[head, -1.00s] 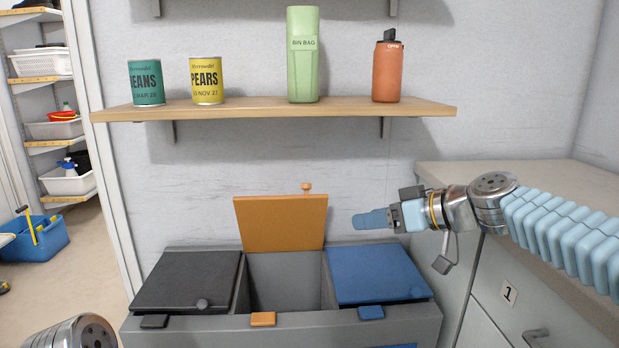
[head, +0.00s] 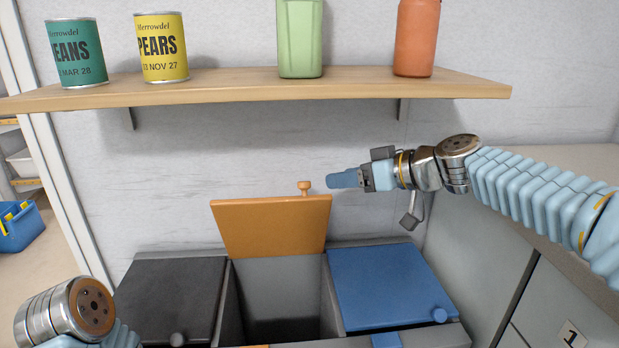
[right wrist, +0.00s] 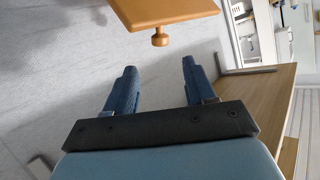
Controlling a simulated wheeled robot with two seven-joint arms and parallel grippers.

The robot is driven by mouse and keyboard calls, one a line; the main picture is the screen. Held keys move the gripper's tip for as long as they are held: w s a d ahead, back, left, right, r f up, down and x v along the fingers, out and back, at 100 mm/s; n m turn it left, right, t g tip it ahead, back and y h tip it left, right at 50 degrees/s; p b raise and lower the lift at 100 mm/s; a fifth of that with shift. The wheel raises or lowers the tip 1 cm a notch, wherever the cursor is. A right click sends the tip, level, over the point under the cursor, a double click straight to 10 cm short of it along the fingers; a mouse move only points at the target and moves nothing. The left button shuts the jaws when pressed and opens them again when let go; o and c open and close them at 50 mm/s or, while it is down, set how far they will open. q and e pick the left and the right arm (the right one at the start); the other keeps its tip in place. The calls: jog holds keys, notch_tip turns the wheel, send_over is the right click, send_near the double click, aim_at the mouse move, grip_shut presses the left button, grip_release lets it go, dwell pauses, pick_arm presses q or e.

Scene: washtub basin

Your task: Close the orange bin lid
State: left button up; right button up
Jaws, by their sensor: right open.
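The orange bin lid (head: 272,226) stands raised at the back of the middle compartment, which is open and looks empty inside. A small orange knob (head: 304,187) sticks out at the lid's top edge. My right gripper (head: 332,181) is just right of the knob, pointing left, and appears apart from it. In the right wrist view its two blue fingers (right wrist: 160,75) are spread with nothing between them. The knob (right wrist: 160,38) and lid (right wrist: 170,8) show beyond the fingertips. My left gripper is out of view; only part of my left arm shows at lower left.
A black lid (head: 172,290) and a blue lid (head: 385,285) lie shut on either side. A grey counter (head: 570,165) stands at right.

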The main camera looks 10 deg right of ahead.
aim_at(310, 186)
jog(key=p+x, duration=0.1)
jog(key=x, duration=0.8)
jog(key=shift+w+a+f, duration=0.1)
jog(key=shift+w+a, duration=0.1)
jog(key=shift+a, duration=0.05)
grip_shut()
